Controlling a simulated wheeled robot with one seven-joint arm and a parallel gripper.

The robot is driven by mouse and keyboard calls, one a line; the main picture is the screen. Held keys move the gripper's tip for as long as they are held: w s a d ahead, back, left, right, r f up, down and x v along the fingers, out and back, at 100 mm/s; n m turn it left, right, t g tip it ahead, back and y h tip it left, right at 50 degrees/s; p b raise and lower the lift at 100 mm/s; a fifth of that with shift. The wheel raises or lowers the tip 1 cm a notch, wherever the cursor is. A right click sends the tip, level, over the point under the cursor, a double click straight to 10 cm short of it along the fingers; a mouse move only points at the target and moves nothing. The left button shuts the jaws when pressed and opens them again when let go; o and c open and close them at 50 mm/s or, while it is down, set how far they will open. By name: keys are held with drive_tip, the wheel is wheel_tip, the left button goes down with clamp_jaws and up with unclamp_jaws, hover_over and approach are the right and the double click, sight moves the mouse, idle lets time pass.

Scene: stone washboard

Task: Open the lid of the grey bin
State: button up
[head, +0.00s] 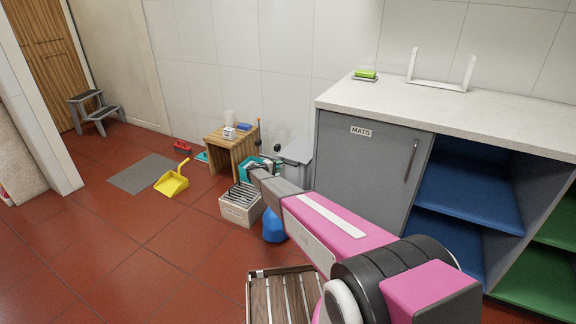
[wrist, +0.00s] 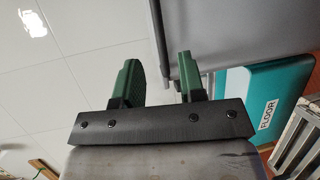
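The grey bin (head: 298,152) stands against the wall beside the cabinet in the head view, its lid down. My arm covers part of its front. My gripper (head: 256,166) is out in front and to the left of the bin. In the wrist view my gripper (wrist: 157,62) has its two green fingers apart, with nothing held between them. A grey panel with a straight edge (wrist: 225,30) lies beyond the right finger; I cannot tell whether it is the bin or the cabinet.
A teal container labelled FLOOR (wrist: 265,105) is close to the right finger. A grey crate marked with a label (head: 240,208) and a blue object (head: 274,228) are below my arm. A wooden stool (head: 226,150) is left; the grey MATS cabinet (head: 360,170) is right. Floor at left is mostly open.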

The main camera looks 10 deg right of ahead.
drive_tip(key=x, duration=0.7)
drive_tip(key=shift+w+d+f, duration=0.1)
drive_tip(key=shift+w, duration=0.05)
clamp_jaws()
